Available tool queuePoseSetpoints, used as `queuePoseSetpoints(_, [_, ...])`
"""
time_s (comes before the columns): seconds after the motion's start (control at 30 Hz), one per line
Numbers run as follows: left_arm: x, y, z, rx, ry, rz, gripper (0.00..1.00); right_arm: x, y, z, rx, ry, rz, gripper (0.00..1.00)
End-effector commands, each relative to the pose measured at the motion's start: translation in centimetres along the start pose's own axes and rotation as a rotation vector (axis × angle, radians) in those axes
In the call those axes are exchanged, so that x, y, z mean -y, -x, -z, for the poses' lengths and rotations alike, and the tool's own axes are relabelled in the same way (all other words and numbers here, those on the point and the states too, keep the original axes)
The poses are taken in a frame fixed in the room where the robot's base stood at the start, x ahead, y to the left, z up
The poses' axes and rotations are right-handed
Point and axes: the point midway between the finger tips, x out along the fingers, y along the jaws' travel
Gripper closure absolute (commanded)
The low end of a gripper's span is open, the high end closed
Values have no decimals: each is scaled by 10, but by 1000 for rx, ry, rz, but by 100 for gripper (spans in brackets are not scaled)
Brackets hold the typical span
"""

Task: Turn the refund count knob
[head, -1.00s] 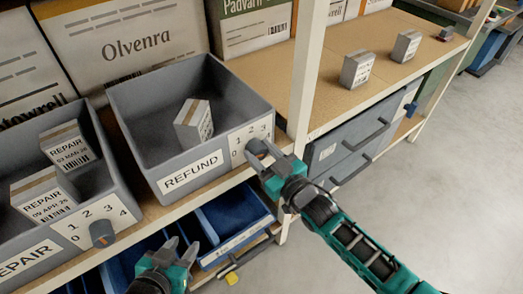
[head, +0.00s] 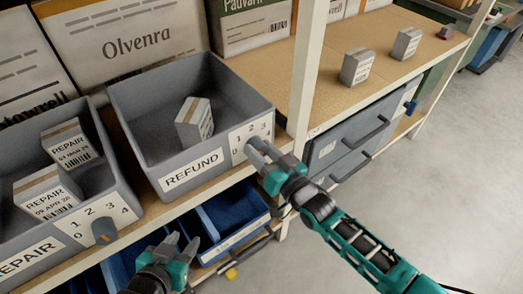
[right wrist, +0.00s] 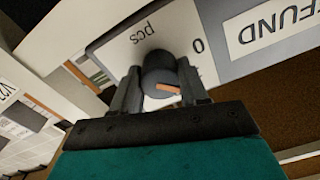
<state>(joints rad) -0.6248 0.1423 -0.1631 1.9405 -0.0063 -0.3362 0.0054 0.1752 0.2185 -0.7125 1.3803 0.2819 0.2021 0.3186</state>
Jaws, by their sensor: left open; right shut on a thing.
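The grey REFUND bin (head: 130,135) stands on the shelf edge and holds one small box (head: 194,122). Its white number plate (head: 262,128) faces me on the front right. The refund count knob (right wrist: 158,66) is round and dark grey with an orange pointer mark, seen in the right wrist view. My right gripper (head: 257,147) is at the plate, with a finger on each side of the knob, shut on it. In the head view the fingers hide most of the knob. My left gripper (head: 179,244) is open and empty, low in front of the shelf.
A REPAIR bin (head: 98,216) with two boxes and its own knob (head: 104,231) stands at left. A white rack post (head: 303,80) rises just right of the refund bin. Blue bins (head: 225,222) sit below. Grey drawers (head: 345,160) are at right; the floor beyond is clear.

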Motion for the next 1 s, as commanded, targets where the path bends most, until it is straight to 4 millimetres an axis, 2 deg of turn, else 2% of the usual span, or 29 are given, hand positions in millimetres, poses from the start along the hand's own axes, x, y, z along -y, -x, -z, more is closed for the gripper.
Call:
queuePoseSetpoints(0.23, [0,-1,2,-3,-1,0,57,0,0,-1,1,1,0,87])
queuePoseSetpoints(0.27, [0,-1,2,-3,-1,0,57,0,0,-1,1,1,0,54])
queuePoseSetpoints(0.5, [0,-1,2,-3,-1,0,57,0,0,0,1,2,0,31])
queuePoseSetpoints(0.8, [0,0,2,-3,-1,1,57,0,3,0,1,2,-1,31])
queuePoseSetpoints(0.87, [0,0,2,-3,-1,1,57,0,8,0,1,1,-1,31])
queuePoseSetpoints(1.0, [0,2,4,-1,-1,1,57,0,32,-1,4,1,-2,31])
